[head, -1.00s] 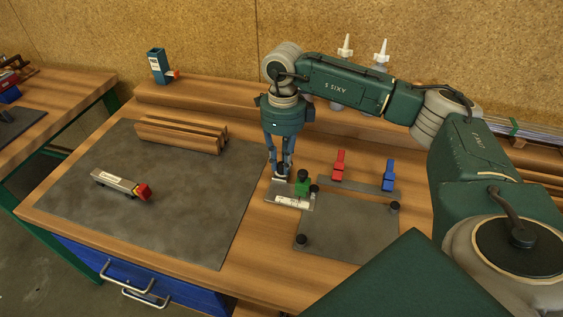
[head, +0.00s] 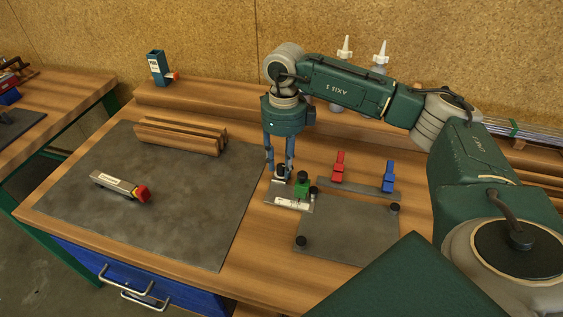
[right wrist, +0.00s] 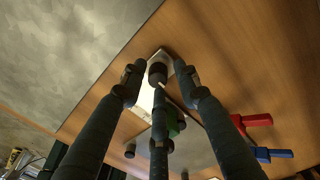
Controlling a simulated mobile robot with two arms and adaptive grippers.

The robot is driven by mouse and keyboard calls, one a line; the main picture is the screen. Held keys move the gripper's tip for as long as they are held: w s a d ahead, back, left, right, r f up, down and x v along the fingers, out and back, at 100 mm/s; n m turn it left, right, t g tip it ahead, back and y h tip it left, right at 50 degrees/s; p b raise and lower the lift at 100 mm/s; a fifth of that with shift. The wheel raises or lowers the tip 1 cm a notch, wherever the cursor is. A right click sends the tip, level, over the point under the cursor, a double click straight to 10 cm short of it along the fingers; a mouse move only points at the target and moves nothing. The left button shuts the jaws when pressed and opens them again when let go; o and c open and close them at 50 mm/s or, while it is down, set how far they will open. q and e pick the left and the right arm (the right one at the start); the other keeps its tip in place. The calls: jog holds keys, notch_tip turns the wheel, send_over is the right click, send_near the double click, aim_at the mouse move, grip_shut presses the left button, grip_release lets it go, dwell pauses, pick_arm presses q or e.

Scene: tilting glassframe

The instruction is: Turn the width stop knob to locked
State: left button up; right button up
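A small metal plate (head: 274,196) with a white label lies on the bench between the two grey mats. A dark knob (head: 281,169) stands on its far end; I take it for the width stop knob. It also shows in the right wrist view (right wrist: 157,72), between my fingers. My right gripper (head: 279,172) points straight down over it, fingers spread, with a gap visible on each side of the knob. A green block (head: 302,185) with a dark top is close on the right. I cannot read the knob's setting. My left gripper is not in view.
Red (head: 339,167) and blue (head: 388,177) clamps stand behind the right-hand plate (head: 345,232), which has dark round posts. Wooden strips (head: 180,135) and a metal tool with a red end (head: 121,186) lie on the left mat (head: 85,225). Much of that mat is clear.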

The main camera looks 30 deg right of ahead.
aim_at(283, 164)
jog(key=shift+r, duration=0.1)
notch_tip(283, 164, up, 12)
jog(key=shift+d, duration=0.2)
dwell(0.4)
dwell(0.4)
